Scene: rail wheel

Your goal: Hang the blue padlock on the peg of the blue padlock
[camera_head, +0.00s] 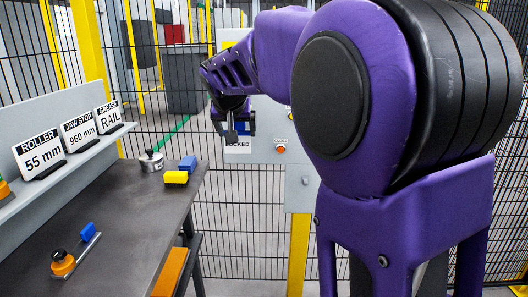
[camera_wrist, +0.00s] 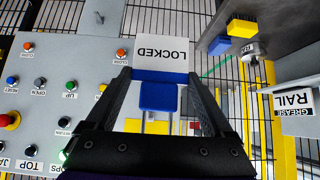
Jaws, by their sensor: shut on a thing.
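My gripper (camera_head: 234,127) is shut on a blue padlock (camera_wrist: 160,97) in front of the grey control panel. In the wrist view, the padlock's body lies between the two black fingers of my gripper (camera_wrist: 160,76), and thin light shackle legs seem to run from it toward the palm. A white sign reading LOCKED (camera_wrist: 162,53), with a blue band along one edge, is just beyond the fingertips. In the head view, the sign (camera_head: 238,147) shows just below my gripper. I cannot make out the peg; the gripper and padlock may hide it.
The control panel (camera_wrist: 40,110) carries several buttons and an emergency stop (camera_wrist: 9,120). A dark table (camera_head: 120,215) on the left holds a blue block (camera_head: 187,163), a yellow block (camera_head: 176,178), a round metal part (camera_head: 151,161) and an orange-and-blue tool (camera_head: 64,262). Wire fencing stands behind.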

